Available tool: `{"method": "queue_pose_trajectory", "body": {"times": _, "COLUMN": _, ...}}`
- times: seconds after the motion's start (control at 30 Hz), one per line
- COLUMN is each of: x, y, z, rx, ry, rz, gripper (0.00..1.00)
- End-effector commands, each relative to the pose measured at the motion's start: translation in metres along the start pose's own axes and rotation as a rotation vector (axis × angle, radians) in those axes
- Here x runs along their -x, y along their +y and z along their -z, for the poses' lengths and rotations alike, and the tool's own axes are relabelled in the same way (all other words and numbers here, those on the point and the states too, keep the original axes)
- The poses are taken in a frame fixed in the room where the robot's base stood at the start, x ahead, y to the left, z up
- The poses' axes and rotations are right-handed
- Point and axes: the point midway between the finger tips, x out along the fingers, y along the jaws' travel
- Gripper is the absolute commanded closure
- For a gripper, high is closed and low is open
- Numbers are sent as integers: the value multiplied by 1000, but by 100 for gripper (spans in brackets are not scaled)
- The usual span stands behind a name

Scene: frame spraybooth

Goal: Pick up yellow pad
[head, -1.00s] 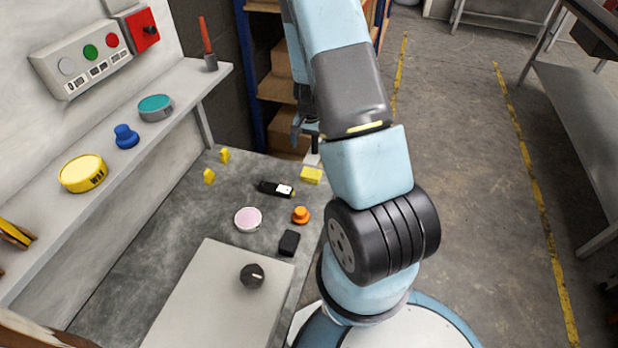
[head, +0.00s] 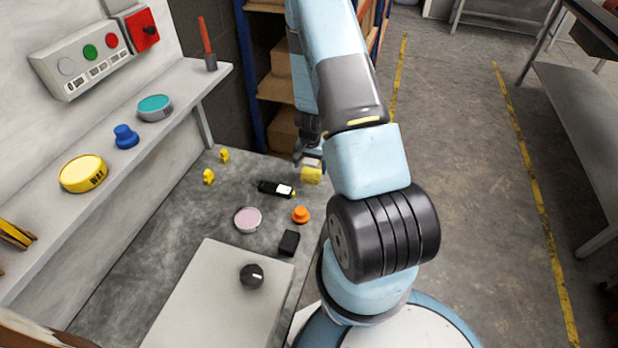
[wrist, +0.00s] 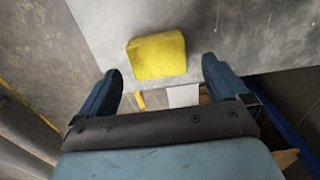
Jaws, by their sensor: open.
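The yellow pad (head: 311,175) is a small yellow block near the far right corner of the grey bench top. In the wrist view the yellow pad (wrist: 157,56) lies just beyond the fingertips, roughly centred between them. My gripper (head: 309,160) is at the far edge of the bench, beside the pad. In the wrist view my gripper (wrist: 162,72) is open, its two blue fingers spread wider than the pad, with nothing held. Whether a finger touches the pad in the head view I cannot tell.
On the bench are two small yellow pieces (head: 209,177), a black marker-like item (head: 275,189), an orange knob (head: 300,214), a pink disc (head: 247,220) and a black block (head: 289,242). A shelf (head: 130,150) runs along the left wall. Bare bench lies left of the pad.

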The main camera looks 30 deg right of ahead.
Motion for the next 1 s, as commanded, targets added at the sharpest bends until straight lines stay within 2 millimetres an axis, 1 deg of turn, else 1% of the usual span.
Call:
{"method": "queue_pose_trajectory", "body": {"times": 0.2, "x": -28, "y": 4, "z": -1, "rx": -1, "ry": -3, "rz": -1, "gripper": 0}}
{"method": "queue_pose_trajectory", "body": {"times": 0.33, "x": -41, "y": 3, "z": -1, "rx": -1, "ry": -2, "rz": -1, "gripper": 0}}
{"method": "queue_pose_trajectory", "body": {"times": 0.5, "x": -47, "y": 2, "z": 0, "rx": 0, "ry": 0, "rz": 0, "gripper": 0}}
{"method": "queue_pose_trajectory", "body": {"times": 0.7, "x": -47, "y": 2, "z": 0, "rx": 0, "ry": 0, "rz": 0, "gripper": 0}}
{"method": "queue_pose_trajectory", "body": {"times": 0.77, "x": -47, "y": 2, "z": 0, "rx": 0, "ry": 0, "rz": 0, "gripper": 5}}
{"method": "queue_pose_trajectory", "body": {"times": 1.0, "x": -47, "y": 2, "z": -1, "rx": 0, "ry": 0, "rz": 0, "gripper": 28}}
